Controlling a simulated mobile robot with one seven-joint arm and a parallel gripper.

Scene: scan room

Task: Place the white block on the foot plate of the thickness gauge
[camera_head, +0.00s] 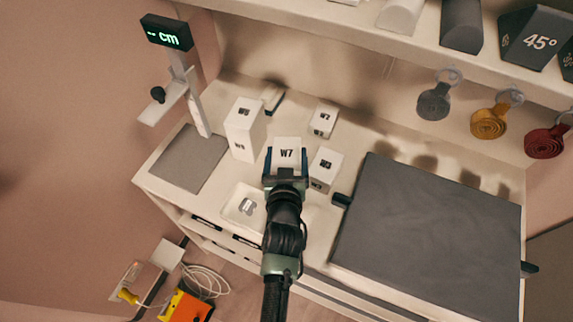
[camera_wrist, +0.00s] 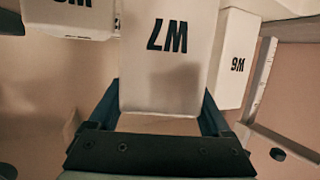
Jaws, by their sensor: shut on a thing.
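My gripper (camera_head: 286,162) is shut on a white block marked W7 (camera_head: 287,145), with one dark finger on each side. In the wrist view the block (camera_wrist: 168,60) fills the middle between the fingers (camera_wrist: 160,108). The thickness gauge (camera_head: 190,90) stands at the left end of the counter, with a post, a sliding arm with a black knob, and a display reading "-- cm". Its grey foot plate (camera_head: 188,158) lies bare at the post's base, left of my gripper. I cannot tell whether the held block touches the counter.
A tall white block (camera_head: 241,138) stands between the held block and the gauge. Smaller white blocks (camera_head: 323,119) (camera_head: 326,168) stand on the right. A white tray (camera_head: 231,217) lies in front, a large grey pad (camera_head: 430,240) to the right.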

